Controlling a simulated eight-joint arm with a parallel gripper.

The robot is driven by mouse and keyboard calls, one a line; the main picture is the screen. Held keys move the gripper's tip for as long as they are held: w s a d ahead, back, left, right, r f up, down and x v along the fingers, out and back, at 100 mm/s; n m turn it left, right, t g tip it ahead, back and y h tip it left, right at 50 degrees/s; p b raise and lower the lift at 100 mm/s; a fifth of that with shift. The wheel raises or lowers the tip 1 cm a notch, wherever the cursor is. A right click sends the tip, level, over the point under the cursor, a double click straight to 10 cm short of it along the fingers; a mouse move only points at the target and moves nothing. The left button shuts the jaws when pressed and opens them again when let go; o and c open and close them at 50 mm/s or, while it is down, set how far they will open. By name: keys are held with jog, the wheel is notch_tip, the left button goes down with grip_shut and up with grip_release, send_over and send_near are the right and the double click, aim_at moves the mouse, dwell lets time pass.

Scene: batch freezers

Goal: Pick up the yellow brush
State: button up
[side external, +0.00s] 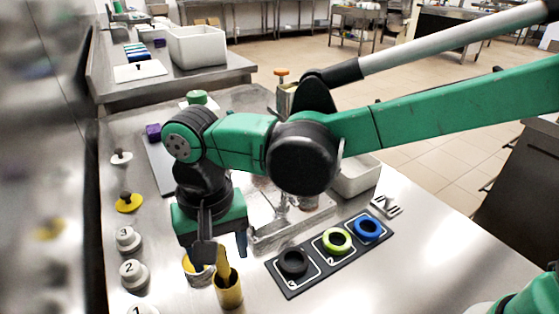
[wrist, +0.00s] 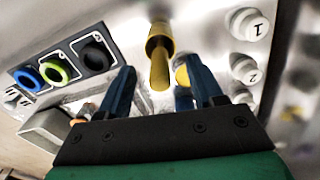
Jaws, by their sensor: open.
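The yellow brush (side external: 222,262) stands upright in a yellow cup (side external: 229,292) near the front edge of the bench, its handle up and its lower end hidden in the cup. In the wrist view the brush handle (wrist: 159,72) points towards me from the cup (wrist: 159,36). My gripper (side external: 223,250) is open and points down just above the cup. In the wrist view the handle lies between the lines of the two blue fingers of my gripper (wrist: 163,80), with gaps at both sides. Contact with the handle does not show.
A second yellow container (side external: 196,268) with something blue stands close left of the cup, partly hidden. A black tray (side external: 313,268) with black, green and blue rings lies right. Numbered knobs (side external: 134,272) line the left. A white bin (side external: 357,178) stands behind my arm.

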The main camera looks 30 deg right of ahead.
jog(key=shift+f, duration=1.5)
grip_shut()
jog(key=shift+r, duration=0.15)
notch_tip(320, 180, up, 20)
